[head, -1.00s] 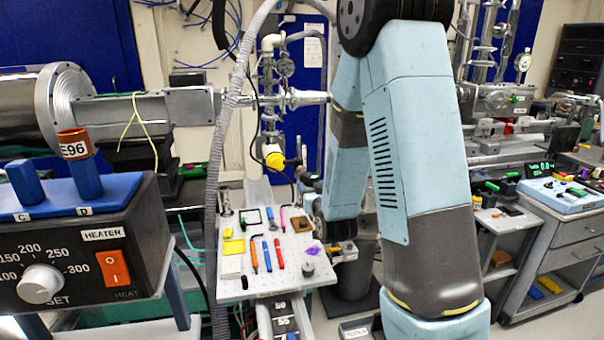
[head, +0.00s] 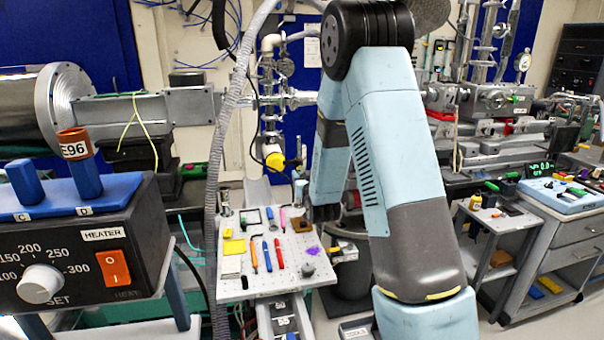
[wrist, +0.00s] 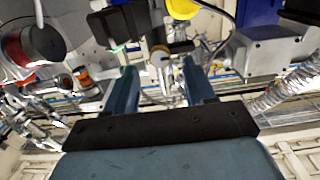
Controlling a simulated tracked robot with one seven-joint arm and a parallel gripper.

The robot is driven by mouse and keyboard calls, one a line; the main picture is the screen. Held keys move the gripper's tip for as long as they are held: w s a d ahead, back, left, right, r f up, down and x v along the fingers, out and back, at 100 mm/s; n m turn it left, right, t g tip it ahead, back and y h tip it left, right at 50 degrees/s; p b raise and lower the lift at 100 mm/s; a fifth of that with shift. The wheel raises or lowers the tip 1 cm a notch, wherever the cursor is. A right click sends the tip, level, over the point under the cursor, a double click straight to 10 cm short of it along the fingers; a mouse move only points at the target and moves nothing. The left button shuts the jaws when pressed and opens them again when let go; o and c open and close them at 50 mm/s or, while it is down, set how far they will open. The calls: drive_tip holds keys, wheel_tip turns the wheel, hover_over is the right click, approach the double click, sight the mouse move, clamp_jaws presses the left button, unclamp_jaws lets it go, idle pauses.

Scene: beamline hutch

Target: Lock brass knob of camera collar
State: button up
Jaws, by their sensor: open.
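My gripper (wrist: 159,68) is open in the wrist view, its two teal fingers apart with nothing held between them. A small round metal part (wrist: 160,56) with a pale tan face shows beyond the fingertips, between them in the picture; I cannot tell whether it is the brass knob. In the head view a yellow part (head: 274,160) with a black cable is on the vertical pipework behind the tool board. I cannot clearly make out the camera collar or its knob there, nor the fingers.
The perforated tool board (head: 236,285) carries pens, hex keys and small blocks below the pipework. A ribbed grey hose (head: 222,140) hangs left of it. The heater box (head: 80,245) stands at the front left. A bench with a blue tray (head: 560,197) is at the right.

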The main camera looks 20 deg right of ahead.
sight(301, 170)
drive_tip(key=shift+w, duration=1.55)
drive_tip(key=shift+c, duration=0.4)
clamp_jaws()
